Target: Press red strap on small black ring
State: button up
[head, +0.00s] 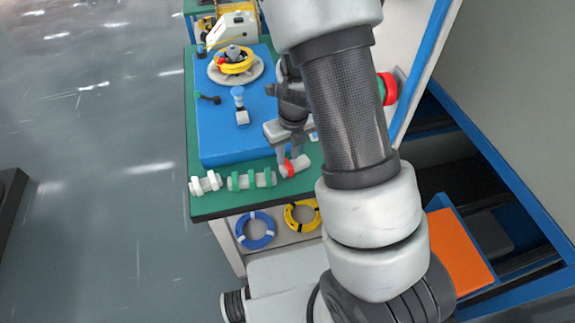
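My gripper (289,158) points down at the front right of the green-topped bench. Its fingertips are at a small red band (288,168) around a pale cylindrical piece (300,167). I cannot tell whether the fingers are closed on it or only beside it. A yellow coil (236,60) with a small red patch (220,61) lies on a round grey plate on the blue platform. A small dark part with a green end (209,98) lies on the platform; I cannot make out a clear small black ring.
The blue platform (220,140) stands on the green bench top (205,208). White (205,184) and green-and-white (250,180) ribbed pieces line its front. A blue-tipped part (239,104) stands on the platform. Blue (255,230) and yellow (302,215) coils sit below. My arm hides the bench's right side.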

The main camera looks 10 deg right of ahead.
jog(key=shift+f+b, duration=0.75)
jog(key=shift+f, duration=0.4)
jog(key=shift+r+p, duration=0.2)
jog(key=shift+p, duration=0.2)
jog(key=c, duration=0.6)
notch_tip(320, 180, up, 8)
jog(key=p, duration=0.8)
